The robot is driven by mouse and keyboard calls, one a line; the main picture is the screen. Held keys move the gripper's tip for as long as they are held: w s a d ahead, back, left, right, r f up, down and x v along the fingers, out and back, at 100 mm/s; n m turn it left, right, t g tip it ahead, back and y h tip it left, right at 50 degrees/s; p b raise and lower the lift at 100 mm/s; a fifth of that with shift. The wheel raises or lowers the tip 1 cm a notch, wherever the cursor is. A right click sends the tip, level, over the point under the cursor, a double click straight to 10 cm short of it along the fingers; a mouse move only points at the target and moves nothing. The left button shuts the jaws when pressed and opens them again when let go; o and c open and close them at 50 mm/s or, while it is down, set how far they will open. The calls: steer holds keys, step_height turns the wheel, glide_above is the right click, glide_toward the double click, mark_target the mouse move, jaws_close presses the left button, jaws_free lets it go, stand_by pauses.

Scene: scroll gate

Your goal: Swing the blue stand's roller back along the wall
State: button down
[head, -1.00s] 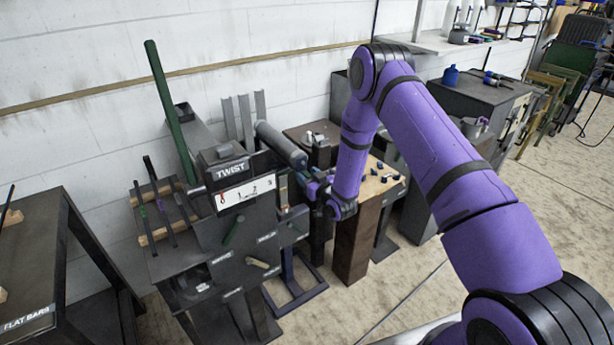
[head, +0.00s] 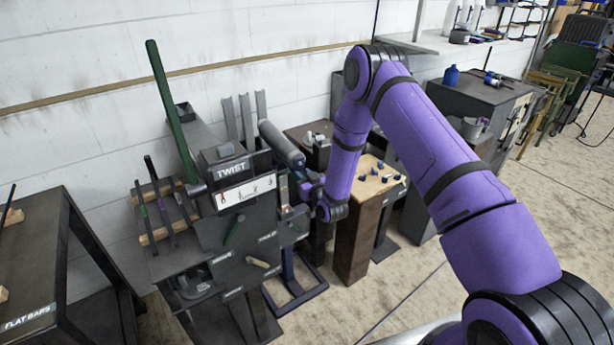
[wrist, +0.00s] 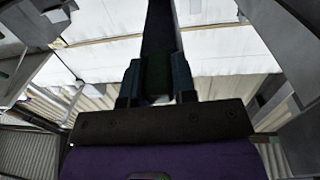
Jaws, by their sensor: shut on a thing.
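The blue stand's dark blue base frame (head: 297,288) is on the floor beside the TWIST machine (head: 235,185). A grey roller (head: 281,144) shows above it, slanting from the machine's top toward my gripper. I cannot see how the roller joins the stand. My gripper (head: 304,188) is just below the roller's near end, partly hidden by my own wrist. In the wrist view my gripper (wrist: 157,85) is shut on a dark upright bar (wrist: 158,30), with a finger on each side. I cannot tell which part of the stand this bar is.
The white wall (head: 240,35) runs behind the machine. A wooden-topped block (head: 375,182) with small dark blue pieces stands right of my gripper. A FLAT BARS table (head: 35,270) is at the left, and a dark cabinet (head: 475,105) at the right. Open floor lies in front.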

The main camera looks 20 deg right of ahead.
steer(key=shift+s+a+m+h, duration=0.2)
steer(key=shift+a+m+h, duration=0.8)
steer(key=shift+a+h, duration=0.65)
steer(key=shift+a, duration=0.1)
steer(key=c, duration=0.9)
jaws_free()
steer(key=shift+s, duration=0.15)
steer(key=s, duration=1)
steer(key=shift+s+d, duration=0.25)
steer(key=shift+s, duration=0.05)
steer(key=shift+c, duration=0.6)
